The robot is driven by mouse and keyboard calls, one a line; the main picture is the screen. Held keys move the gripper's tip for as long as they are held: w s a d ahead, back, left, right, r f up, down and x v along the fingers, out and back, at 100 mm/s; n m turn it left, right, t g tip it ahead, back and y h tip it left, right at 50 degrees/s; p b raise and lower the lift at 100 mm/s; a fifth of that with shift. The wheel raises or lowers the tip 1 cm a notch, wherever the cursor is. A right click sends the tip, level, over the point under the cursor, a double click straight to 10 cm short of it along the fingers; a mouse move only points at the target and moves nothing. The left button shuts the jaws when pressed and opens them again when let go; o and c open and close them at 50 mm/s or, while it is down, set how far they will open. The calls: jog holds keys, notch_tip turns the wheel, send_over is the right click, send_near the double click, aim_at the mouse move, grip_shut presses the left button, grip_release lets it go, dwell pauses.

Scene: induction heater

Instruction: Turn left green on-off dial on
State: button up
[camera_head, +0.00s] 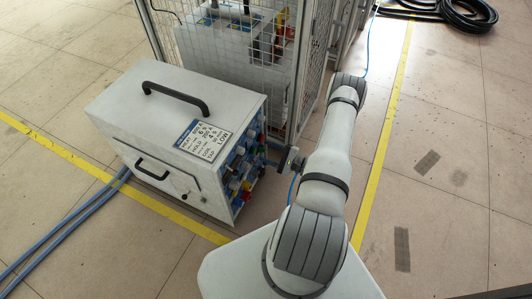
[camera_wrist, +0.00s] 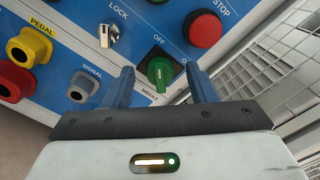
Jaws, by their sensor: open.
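The green on-off dial (camera_wrist: 160,73) is on the blue panel in the wrist view, next to the printed words OFF and MIDDLE. My gripper (camera_wrist: 160,84) is open, with one blue-grey finger on each side of the dial. The fingers look apart from the dial; how deep they reach past it I cannot tell. In the head view my gripper (camera_head: 287,160) is at the right face of the white heater box (camera_head: 150,120), where the dial itself is too small to make out.
Near the dial on the panel are a red stop button (camera_wrist: 206,30), a key lock (camera_wrist: 109,36), a yellow pedal socket (camera_wrist: 30,46), a grey signal socket (camera_wrist: 83,86) and a red socket (camera_wrist: 14,82). A wire mesh cage (camera_head: 305,60) stands close behind the box.

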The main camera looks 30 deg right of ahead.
jog(key=shift+w+a, duration=0.35)
jog(key=shift+w, duration=0.1)
jog(key=c, duration=1)
jog(key=shift+o, duration=0.2)
